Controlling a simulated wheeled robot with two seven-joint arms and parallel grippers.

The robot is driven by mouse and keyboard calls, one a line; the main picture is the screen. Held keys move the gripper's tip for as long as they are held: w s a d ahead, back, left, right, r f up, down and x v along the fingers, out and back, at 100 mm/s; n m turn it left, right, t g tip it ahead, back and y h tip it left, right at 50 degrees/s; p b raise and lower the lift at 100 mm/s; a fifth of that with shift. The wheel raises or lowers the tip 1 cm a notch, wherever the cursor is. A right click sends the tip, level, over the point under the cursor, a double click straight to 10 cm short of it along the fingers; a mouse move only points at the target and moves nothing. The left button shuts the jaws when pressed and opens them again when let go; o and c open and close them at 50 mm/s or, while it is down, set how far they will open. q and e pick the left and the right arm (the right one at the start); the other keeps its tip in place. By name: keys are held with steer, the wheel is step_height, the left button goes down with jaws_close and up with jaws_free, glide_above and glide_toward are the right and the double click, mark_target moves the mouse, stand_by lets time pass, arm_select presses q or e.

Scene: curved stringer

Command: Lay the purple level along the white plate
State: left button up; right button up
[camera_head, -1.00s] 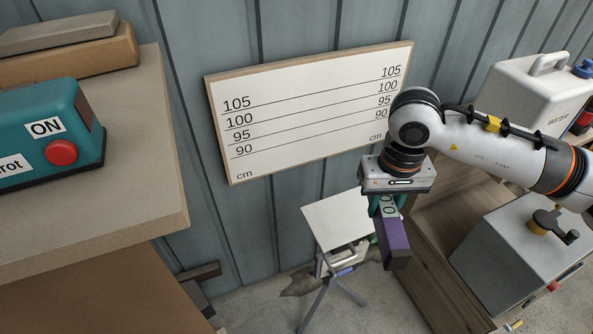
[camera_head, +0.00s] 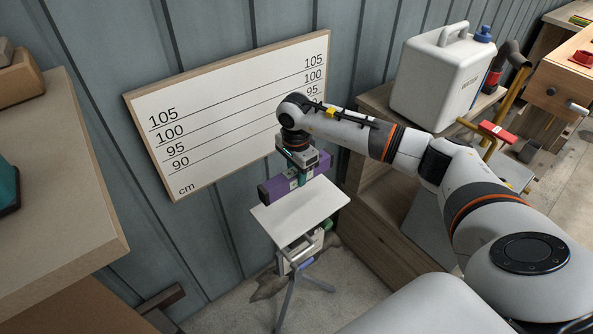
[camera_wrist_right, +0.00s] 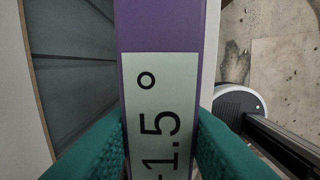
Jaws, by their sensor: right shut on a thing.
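The purple level (camera_head: 272,190) is a long bar with a pale display. My right gripper (camera_head: 298,178) is shut on it near its middle. In the head view the level lies roughly in line with the back long edge of the white plate (camera_head: 302,212), at or just above it; I cannot tell whether they touch. The plate tops a tripod stand. In the right wrist view the level (camera_wrist_right: 160,25) runs between the green fingers (camera_wrist_right: 160,145), its display showing 1.5° with a partly hidden mark before it. My left gripper is out of view.
A white board with height lines (camera_head: 225,125) hangs on the grey wall behind the level. A wooden bench (camera_head: 90,215) stands at left. A white canister (camera_head: 435,80) stands on a wooden cabinet at right.

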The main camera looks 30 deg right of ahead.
steer(key=b, duration=0.4)
glide_above(298, 202)
step_height(298, 202, down, 6)
steer(key=shift+f, duration=0.25)
steer(key=shift+f+b, duration=0.5)
steer(key=shift+b, duration=0.1)
steer(key=shift+f+b, duration=0.4)
steer(key=shift+f, duration=0.05)
steer(key=o, duration=1.2)
